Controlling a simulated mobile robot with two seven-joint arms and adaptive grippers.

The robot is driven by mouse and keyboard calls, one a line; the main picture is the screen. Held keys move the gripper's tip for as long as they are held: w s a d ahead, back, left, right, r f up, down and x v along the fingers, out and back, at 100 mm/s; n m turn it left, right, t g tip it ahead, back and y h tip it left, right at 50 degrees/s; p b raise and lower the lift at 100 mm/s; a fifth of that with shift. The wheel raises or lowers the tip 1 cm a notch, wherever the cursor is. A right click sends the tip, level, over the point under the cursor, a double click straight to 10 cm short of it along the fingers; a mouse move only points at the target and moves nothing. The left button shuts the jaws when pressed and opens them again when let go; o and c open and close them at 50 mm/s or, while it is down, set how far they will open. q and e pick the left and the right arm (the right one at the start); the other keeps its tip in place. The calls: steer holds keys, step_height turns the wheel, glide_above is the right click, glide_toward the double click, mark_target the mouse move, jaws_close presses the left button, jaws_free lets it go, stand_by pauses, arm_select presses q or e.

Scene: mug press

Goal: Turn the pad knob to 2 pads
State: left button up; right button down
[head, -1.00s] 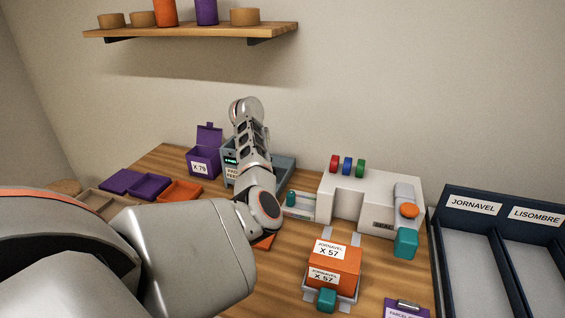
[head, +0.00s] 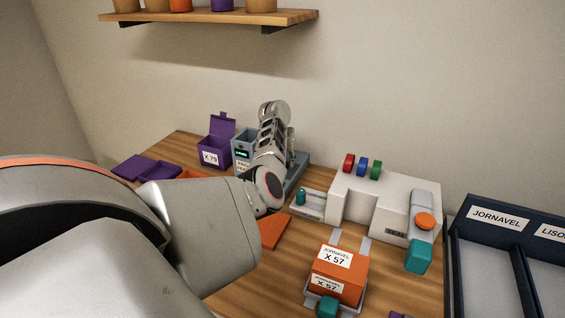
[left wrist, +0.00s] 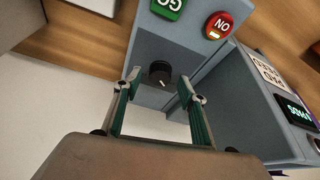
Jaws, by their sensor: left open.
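The black pad knob (left wrist: 160,73) sits on the grey face of the pad feeder (left wrist: 150,45) in the left wrist view. My left gripper (left wrist: 158,90) is open, its two green-padded fingers on either side of the knob with a gap on each side. The knob's pointer setting is too small to read. The feeder's lit green display (left wrist: 297,111) is upside down and its number is unclear. In the head view the feeder (head: 240,142) stands at the back, partly hidden by my left arm. My right gripper is not in view.
A green GO button (left wrist: 169,6) and a red button (left wrist: 218,25) sit close to the knob. A purple box (head: 216,150) stands left of the feeder. A white sealing machine (head: 375,200) stands right, with an orange X 57 box (head: 338,275) in front.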

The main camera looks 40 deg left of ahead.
arm_select(q)
steer(key=shift+w+f, duration=0.15)
steer(key=shift+f, duration=0.25)
steer(key=shift+c, duration=0.3)
steer(key=c, duration=1)
steer(key=shift+a+m+h, duration=0.2)
steer(key=shift+m+h, duration=0.3)
steer(key=shift+m, duration=0.7)
steer(key=shift+c, duration=0.2)
steer(key=shift+m+t+h, duration=0.4)
steer(key=shift+m+h, duration=0.2)
steer(key=shift+m, duration=1.1)
steer(key=o, duration=1.1)
